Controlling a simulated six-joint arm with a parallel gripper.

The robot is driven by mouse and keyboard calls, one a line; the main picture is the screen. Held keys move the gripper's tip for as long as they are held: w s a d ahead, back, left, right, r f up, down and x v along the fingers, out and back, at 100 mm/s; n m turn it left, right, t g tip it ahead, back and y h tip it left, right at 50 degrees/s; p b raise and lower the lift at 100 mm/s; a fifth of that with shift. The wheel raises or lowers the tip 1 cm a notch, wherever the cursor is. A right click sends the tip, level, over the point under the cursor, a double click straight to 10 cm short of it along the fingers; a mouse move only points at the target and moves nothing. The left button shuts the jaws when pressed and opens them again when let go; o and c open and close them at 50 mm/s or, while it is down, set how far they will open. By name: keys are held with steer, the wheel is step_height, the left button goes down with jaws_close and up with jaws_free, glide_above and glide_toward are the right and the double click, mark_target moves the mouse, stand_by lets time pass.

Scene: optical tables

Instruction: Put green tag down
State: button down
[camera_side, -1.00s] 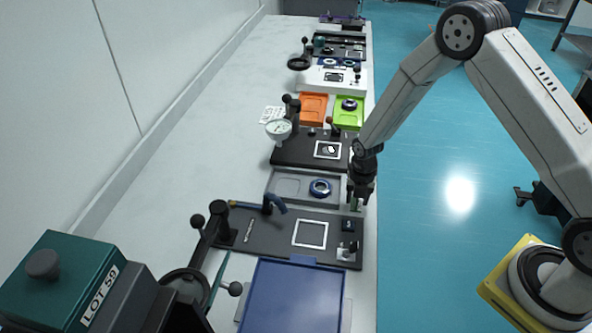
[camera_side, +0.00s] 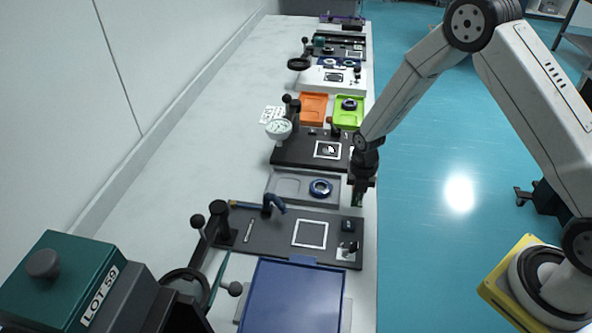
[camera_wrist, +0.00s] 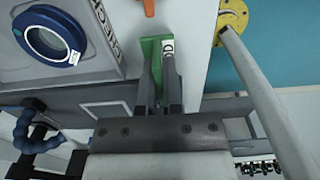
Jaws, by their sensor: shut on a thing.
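My gripper (camera_side: 358,193) is shut on the green tag (camera_side: 357,200) by the right edge of the bench, beside the right end of a grey tray (camera_side: 288,187). In the wrist view the tag (camera_wrist: 150,46) lies between the fingers of my gripper (camera_wrist: 160,75) and has a white label with dark lettering, partly hidden. I cannot tell from these views whether the tag touches the bench.
The grey tray holds a blue ring (camera_side: 320,188). Dark fixture plates (camera_side: 280,234) lie in front of and behind it. Orange (camera_side: 313,106) and green (camera_side: 342,117) trays stand farther back. A blue tray (camera_side: 292,298) is in front. The bench's left side is mostly clear.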

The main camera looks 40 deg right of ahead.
steer(key=s+r, duration=1.1)
steer(key=s, duration=0.3)
steer(key=shift+a, duration=0.2)
stand_by(0.6)
steer(key=w+a, duration=0.4)
steer(key=w, duration=0.4)
steer(key=w+a, duration=0.5)
steer(key=w, duration=0.3)
steer(key=shift+r, duration=0.3)
steer(key=shift+w, duration=0.15)
